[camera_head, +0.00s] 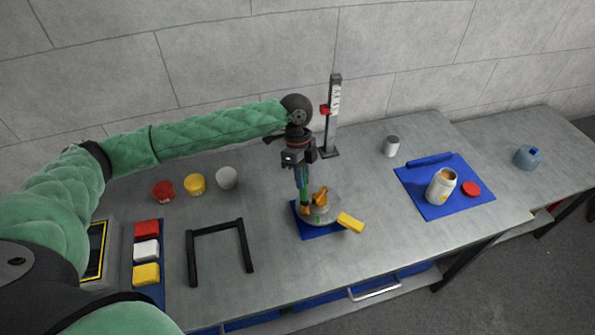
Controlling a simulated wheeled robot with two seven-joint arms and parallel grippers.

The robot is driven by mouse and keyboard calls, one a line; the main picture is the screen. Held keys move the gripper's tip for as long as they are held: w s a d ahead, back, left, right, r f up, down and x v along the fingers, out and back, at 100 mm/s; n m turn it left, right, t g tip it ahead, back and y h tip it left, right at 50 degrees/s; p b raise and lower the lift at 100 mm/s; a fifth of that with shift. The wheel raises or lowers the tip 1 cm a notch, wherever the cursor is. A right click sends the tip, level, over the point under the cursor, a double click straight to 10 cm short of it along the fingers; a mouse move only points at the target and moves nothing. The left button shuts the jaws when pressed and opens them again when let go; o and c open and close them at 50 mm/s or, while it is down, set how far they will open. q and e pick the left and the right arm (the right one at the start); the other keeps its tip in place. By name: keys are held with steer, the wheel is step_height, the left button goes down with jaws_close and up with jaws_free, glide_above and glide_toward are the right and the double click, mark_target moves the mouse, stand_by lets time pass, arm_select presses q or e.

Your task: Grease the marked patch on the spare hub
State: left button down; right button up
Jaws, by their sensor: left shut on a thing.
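The spare hub (331,212) looks like a round grey disc with a golden-orange raised middle. It lies on a small blue mat (311,231) near the middle of the table. A small green mark shows on its near side. My left gripper (303,178) points down over the hub's left part and is shut on a slim greenish tool (304,196). The tool's orange lower end is at the hub; I cannot tell whether it touches. My right gripper is not in view.
A yellow block (350,222) lies at the hub's right edge. A height gauge (333,115) stands behind. A red lid (471,188) lies beside the jar. A grey cup (391,146) stands behind.

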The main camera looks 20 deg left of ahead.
arm_select(q)
steer(key=shift+d, duration=0.2)
steer(key=shift+s+d+r+p, duration=0.15)
steer(key=shift+s+d+p, duration=0.3)
steer(key=shift+d+p, duration=0.2)
steer(key=shift+w+a+f+p, duration=0.1)
steer(key=shift+w+a+p, duration=0.35)
steer(key=shift+a, duration=0.3)
steer(key=shift+w+a+f+p, duration=0.1)
steer(key=shift+w+a+p, duration=0.35)
steer(key=shift+a, duration=0.35)
steer(key=shift+w+a+f+p, duration=0.1)
steer(key=shift+w+a+p, duration=0.35)
steer(key=shift+a, duration=0.3)
